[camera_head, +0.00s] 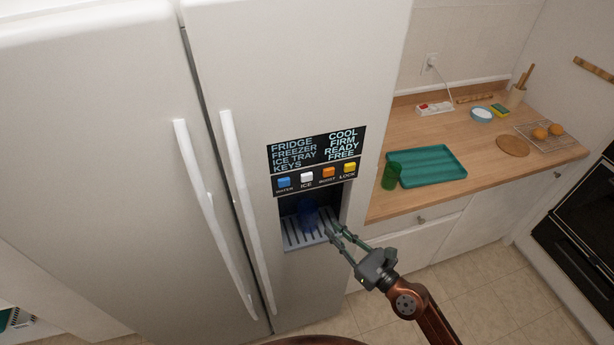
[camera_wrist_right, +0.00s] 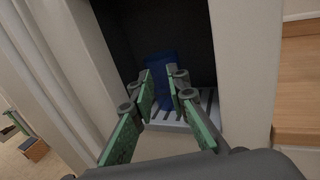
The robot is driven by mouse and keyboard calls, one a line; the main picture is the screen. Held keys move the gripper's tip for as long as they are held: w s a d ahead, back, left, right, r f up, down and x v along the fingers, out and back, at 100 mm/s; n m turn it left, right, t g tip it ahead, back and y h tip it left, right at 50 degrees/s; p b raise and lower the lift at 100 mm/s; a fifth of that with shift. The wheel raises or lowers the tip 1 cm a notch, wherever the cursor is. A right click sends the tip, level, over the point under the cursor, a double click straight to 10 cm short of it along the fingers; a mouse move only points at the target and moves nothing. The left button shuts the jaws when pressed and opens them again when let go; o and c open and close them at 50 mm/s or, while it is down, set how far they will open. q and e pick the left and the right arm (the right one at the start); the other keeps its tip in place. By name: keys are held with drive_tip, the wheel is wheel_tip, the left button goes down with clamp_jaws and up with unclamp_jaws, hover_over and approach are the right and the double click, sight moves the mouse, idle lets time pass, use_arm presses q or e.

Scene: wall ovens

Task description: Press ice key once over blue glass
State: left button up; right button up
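The blue glass (camera_head: 306,214) stands in the dark dispenser recess of the fridge, on the slotted drip tray (camera_head: 296,240). It also shows in the right wrist view (camera_wrist_right: 160,66), just past my fingertips. The white ICE key (camera_head: 307,177) is on the panel above the recess, between the blue WATER key (camera_head: 284,182) and the orange key (camera_head: 329,172). My right gripper (camera_head: 335,232) is at the recess opening, in front of the glass and to its right. Its green-padded fingers (camera_wrist_right: 160,82) are apart with nothing clearly between them. My left gripper is out of view.
A yellow LOCK key (camera_head: 349,168) ends the key row. A green glass (camera_head: 390,176) and a teal tray (camera_head: 431,164) are on the wooden counter to the right. The recess side walls are close around my right fingers. The fridge door handles (camera_head: 233,190) stick out to the left.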

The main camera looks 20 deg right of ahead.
clamp_jaws()
idle(0.8)
